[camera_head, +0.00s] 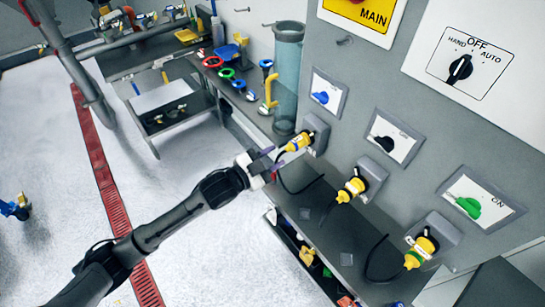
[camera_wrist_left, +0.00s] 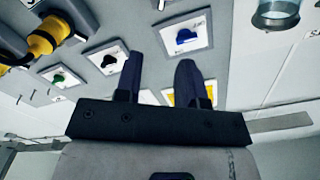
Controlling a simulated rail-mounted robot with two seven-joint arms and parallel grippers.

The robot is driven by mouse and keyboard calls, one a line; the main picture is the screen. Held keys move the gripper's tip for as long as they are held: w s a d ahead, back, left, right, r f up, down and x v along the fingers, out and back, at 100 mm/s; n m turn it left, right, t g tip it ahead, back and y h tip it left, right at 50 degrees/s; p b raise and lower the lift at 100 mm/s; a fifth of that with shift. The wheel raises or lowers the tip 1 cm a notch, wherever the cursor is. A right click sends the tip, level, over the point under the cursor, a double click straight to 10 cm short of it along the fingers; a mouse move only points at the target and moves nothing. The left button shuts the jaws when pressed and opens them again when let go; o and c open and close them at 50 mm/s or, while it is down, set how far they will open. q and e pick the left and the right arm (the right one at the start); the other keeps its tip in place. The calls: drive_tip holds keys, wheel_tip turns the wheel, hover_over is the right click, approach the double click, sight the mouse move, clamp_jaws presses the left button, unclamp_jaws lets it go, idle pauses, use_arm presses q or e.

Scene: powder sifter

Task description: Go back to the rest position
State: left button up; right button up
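My left arm reaches in from the lower left in the head view. Its gripper (camera_head: 270,163) is in front of the grey panel, close to the left yellow plug (camera_head: 298,142). In the left wrist view, the two dark fingers of the left gripper (camera_wrist_left: 160,66) stand apart with nothing between them. Switch plates show beyond the fingers, and a yellow plug (camera_wrist_left: 42,42) is off to the left. Whether the fingers touch anything in the head view is hard to tell. My right gripper is not in view.
The panel carries a blue switch (camera_head: 321,97), a black switch (camera_head: 385,143), a green switch (camera_head: 468,207) and further yellow plugs (camera_head: 351,189) with hanging black cables. A shelf (camera_head: 335,235) runs below. A clear cylinder (camera_head: 287,75) stands behind. The floor (camera_head: 190,265) is open at left.

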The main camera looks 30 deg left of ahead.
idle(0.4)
use_arm(q)
drive_tip(key=s+a+f+n+g+y, duration=0.3)
drive_tip(key=s+a+n+g+y, duration=0.15)
drive_tip(key=y, duration=0.35)
drive_tip(key=s+d+f+n+g, duration=0.25)
drive_tip(key=s+f, duration=0.35)
drive_tip(key=s, duration=0.4)
drive_tip(key=s+d+f+n+g, duration=0.1)
drive_tip(key=s+f+g, duration=0.3)
drive_tip(key=s, duration=0.6)
drive_tip(key=s+d+f+n+g, duration=0.1)
drive_tip(key=s+f+g, duration=0.1)
drive_tip(key=s+f, duration=0.65)
drive_tip(key=w+p+v, duration=0.2)
drive_tip(key=p+v, duration=0.9)
drive_tip(key=v, duration=0.1)
drive_tip(key=w+r+p+v, duration=0.1)
drive_tip(key=w+p+v, duration=0.2)
drive_tip(key=p+v, duration=0.9)
drive_tip(key=shift+a+r+h, duration=0.3)
drive_tip(key=shift+a+r, duration=0.1)
drive_tip(key=shift+f, duration=0.1)
